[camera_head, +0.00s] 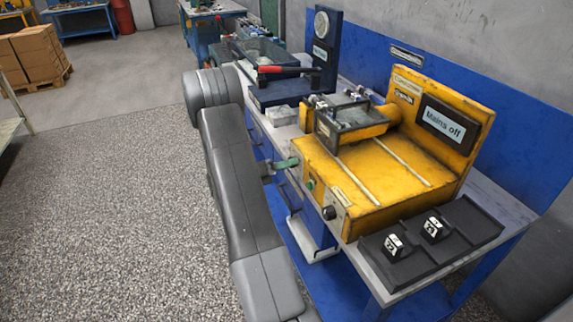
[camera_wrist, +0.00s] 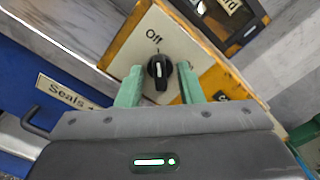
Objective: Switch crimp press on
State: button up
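The crimp press appears to be the yellow machine (camera_head: 385,175) on the bench, with a display (camera_head: 443,124) reading "Mains off". A black rotary knob (camera_head: 329,212) sits on its front panel. In the wrist view, a black knob (camera_wrist: 160,70) with a white mark shows on a pale plate, beside the word "Off". My gripper (camera_head: 292,162) has green fingers and is left of the press front, apart from the knob in the head view. In the wrist view, my gripper (camera_wrist: 160,84) is open, its fingertips either side of the knob. Contact with the panel cannot be told.
A black tray (camera_head: 470,219) with two small labelled blocks stands at the bench's near end. A dark blue device with a red-handled lever (camera_head: 285,69) stands behind the press. A drawer labelled "Seals" (camera_wrist: 68,92) lies left of the panel.

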jog(key=c, duration=0.7)
jog(key=shift+f+m+b, duration=0.1)
jog(key=shift+m+b, duration=0.3)
jog(key=m+b, duration=1.7)
jog(key=shift+o, duration=0.2)
jog(key=shift+m, duration=0.3)
